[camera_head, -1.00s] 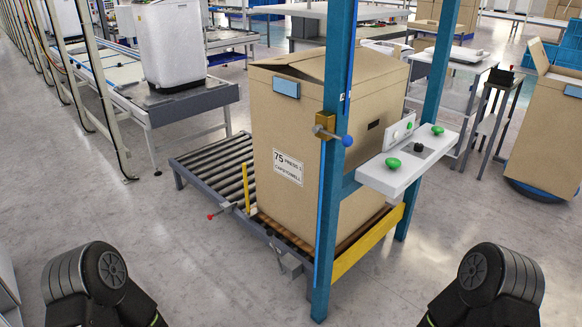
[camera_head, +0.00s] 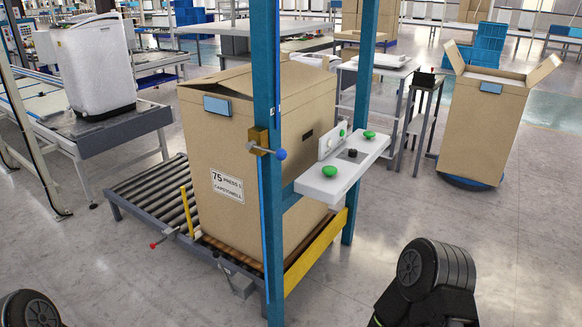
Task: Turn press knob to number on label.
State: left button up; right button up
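A white control panel (camera_head: 318,188) sticks out from the blue press frame. Two green buttons, one at the front (camera_head: 330,171) and one at the back (camera_head: 369,134), sit on its top, with a small black knob (camera_head: 352,153) between them. An upright white plate (camera_head: 330,142) stands at its rear edge. The label (camera_head: 227,186) on the tall cardboard box (camera_head: 215,140) reads "75" in large print, with "PRESS" and smaller blurred text. Dark rounded parts of my arms show at the bottom left and bottom right. Neither gripper's fingers show.
The box stands on a roller conveyor (camera_head: 150,204) inside the blue frame (camera_head: 266,85), behind a yellow bar (camera_head: 316,252). A blue-tipped lever (camera_head: 280,154) juts from the near post. Another open box (camera_head: 484,130) stands at the right. The floor in front of the panel is clear.

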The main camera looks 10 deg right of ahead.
aim_at(352, 153)
jog(key=i+l+z, duration=0.3)
jog(key=i+l, duration=0.3)
jog(key=l, duration=0.25)
jog(key=i+l+z, duration=0.3)
jog(key=i+l, duration=0.45)
jog(key=i+l+z, duration=0.3)
jog(key=i+l, duration=0.25)
jog(key=i, duration=0.2)
